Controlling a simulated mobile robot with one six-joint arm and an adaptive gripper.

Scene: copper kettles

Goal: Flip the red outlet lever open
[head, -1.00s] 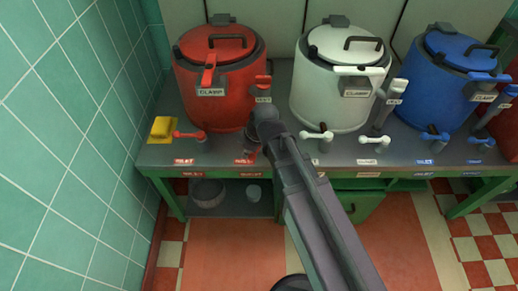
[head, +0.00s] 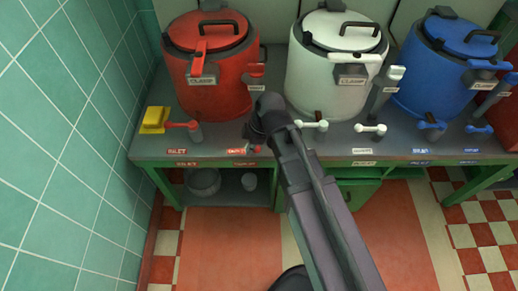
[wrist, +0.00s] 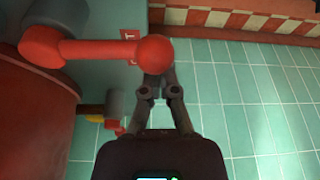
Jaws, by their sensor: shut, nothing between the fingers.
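The red outlet lever (wrist: 100,50) is large at the upper left of the wrist view, a thick arm with a round knob at its right end. A red label with the letter T shows partly behind it. My gripper (wrist: 158,84) is shut and empty, its fingertips at the lower edge of the knob. I cannot tell whether they touch. In the head view my arm's end hides most of the gripper and lever, beside the red outlet label (head: 236,151) in front of the red kettle (head: 212,88).
The red inlet lever (head: 183,125) and a yellow block (head: 154,120) are to the left on the grey bench (head: 215,150). A white kettle (head: 325,85) and a blue kettle (head: 430,85) stand to the right with their levers. A green tiled wall (head: 70,130) bounds the left.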

